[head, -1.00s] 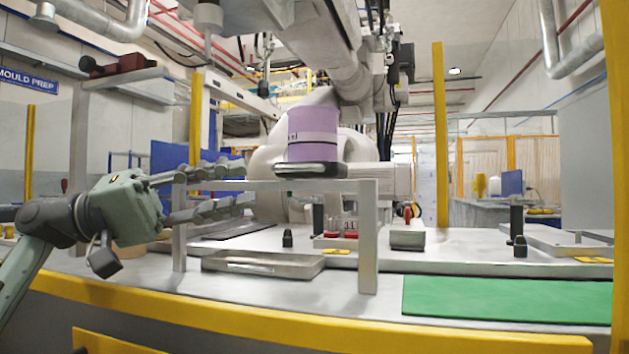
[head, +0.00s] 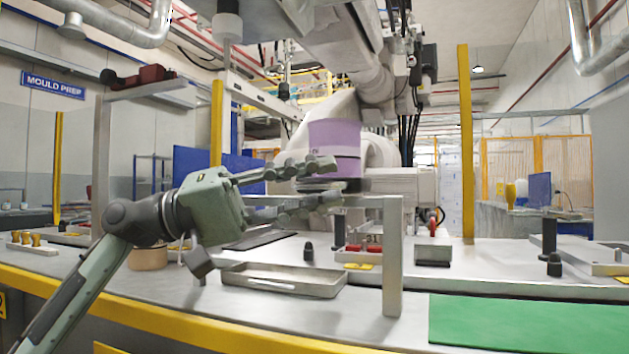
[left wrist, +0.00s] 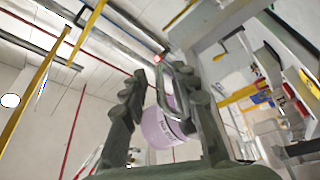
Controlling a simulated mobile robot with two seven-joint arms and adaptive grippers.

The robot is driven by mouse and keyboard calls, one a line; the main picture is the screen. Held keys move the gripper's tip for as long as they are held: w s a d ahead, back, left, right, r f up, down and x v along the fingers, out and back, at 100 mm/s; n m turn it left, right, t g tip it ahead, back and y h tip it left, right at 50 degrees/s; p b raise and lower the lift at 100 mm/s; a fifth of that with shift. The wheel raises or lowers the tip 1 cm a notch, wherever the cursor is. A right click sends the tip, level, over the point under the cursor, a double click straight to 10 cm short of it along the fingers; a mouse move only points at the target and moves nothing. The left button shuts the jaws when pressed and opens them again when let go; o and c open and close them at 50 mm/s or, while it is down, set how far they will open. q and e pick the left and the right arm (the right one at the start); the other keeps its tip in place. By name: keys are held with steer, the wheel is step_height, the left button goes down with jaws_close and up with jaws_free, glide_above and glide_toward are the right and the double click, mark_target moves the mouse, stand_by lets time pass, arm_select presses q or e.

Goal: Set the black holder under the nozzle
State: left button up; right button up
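The black holder (head: 352,185) lies flat on top of a grey bench-like stand, with a lilac cylinder (head: 336,145) upright on it. My left gripper (head: 325,181) reaches in from the left. Its two fingers are apart, one above and one below the holder's level in the head view, hiding much of its left part. I cannot tell whether they touch it. In the left wrist view the lilac cylinder (left wrist: 166,128) shows between the spread fingers. A white cylindrical part (head: 228,27), possibly the nozzle, hangs at the upper left. My right gripper is not in view.
The grey stand (head: 393,260) has an upright leg at its right. A shallow metal tray (head: 285,283) lies beneath it. A green mat (head: 530,322) lies at the front right. A tall grey post with a shelf (head: 103,155) stands at the left.

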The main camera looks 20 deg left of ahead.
arm_select(q)
steer(key=shift+c, duration=0.3)
jaws_close()
steer(key=shift+a+r, duration=0.1)
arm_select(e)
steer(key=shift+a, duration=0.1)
